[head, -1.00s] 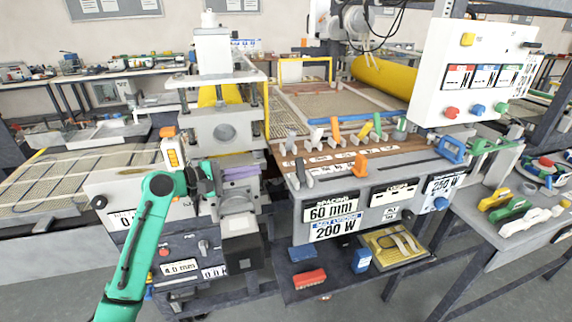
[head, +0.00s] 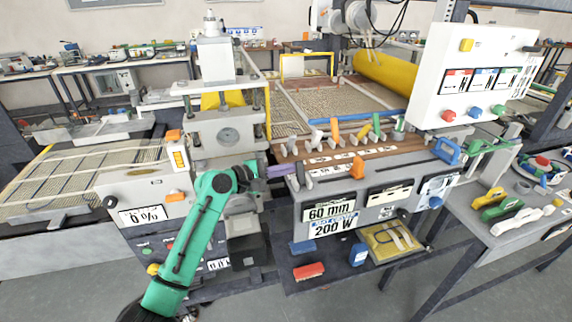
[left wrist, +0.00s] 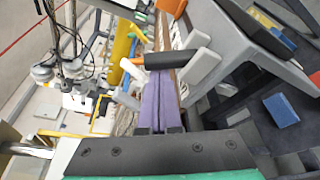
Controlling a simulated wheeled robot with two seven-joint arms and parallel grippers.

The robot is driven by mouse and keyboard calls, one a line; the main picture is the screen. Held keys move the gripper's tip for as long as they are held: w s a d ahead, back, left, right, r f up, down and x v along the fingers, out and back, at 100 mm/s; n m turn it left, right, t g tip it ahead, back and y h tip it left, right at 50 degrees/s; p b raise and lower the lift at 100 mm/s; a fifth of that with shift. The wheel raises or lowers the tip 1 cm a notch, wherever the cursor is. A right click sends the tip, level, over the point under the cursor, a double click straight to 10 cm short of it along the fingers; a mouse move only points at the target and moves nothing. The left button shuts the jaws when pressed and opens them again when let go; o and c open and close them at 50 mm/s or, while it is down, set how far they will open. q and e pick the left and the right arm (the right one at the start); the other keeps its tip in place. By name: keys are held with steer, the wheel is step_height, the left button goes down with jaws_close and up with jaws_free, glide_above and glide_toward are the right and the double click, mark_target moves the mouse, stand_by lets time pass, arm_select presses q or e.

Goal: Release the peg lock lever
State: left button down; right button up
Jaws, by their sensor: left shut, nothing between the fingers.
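My left gripper (head: 293,169) is shut and empty, its purple fingers pointing right at the left end of the peg board. The fingers also show together in the left wrist view (left wrist: 163,78). A pale grey lever (head: 303,172) on the board's front edge is close to the fingertips; I cannot tell whether they touch. An orange lever (head: 357,164) stands farther right along that edge. I cannot tell which of these is the peg lock lever. In the left wrist view, pale lever-like parts lie left (left wrist: 132,72) and right (left wrist: 199,66) of the fingers. My right gripper is not in view.
Coloured pegs (head: 375,130) stand along the brown board (head: 330,158). A white control box (head: 470,75) overhangs at right, a blue handle (head: 447,151) below it. The press column (head: 225,125) stands behind my arm. A lower shelf (head: 330,275) holds a red brush (head: 308,271).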

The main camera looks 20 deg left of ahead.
mark_target(293, 189)
arm_select(q)
steer(key=shift+w+f, duration=0.1)
steer(key=shift+w, duration=0.05)
steer(key=shift+m, duration=0.3)
steer(key=shift+s+d+r+m+t+b, duration=0.1)
steer(key=shift+s+r+m+t+b, duration=0.15)
steer(key=shift+b, duration=0.25)
steer(key=shift+s+d+m+t+b, duration=0.15)
steer(key=shift+m+t+b, duration=0.1)
steer(key=shift+m+b, duration=0.5)
steer(key=s+m+b, duration=0.1)
steer(key=m+b, duration=0.1)
steer(key=b, duration=0.1)
steer(key=d+m+t+h+b, duration=0.1)
steer(key=m+b, duration=0.2)
steer(key=b, duration=0.1)
steer(key=s+m+h+b, duration=0.1)
steer(key=m+b, duration=0.2)
steer(key=b, duration=0.1)
steer(key=shift+s+d+r+t, duration=0.2)
steer(key=shift+s+d+t, duration=0.15)
steer(key=shift+t, duration=0.05)
steer(key=shift+s+d+r+m+h+b, duration=0.15)
steer(key=shift+m+h+b, duration=0.15)
steer(key=shift+m+b, duration=0.35)
steer(key=shift+r+b, duration=0.1)
steer(key=shift+b, duration=0.35)
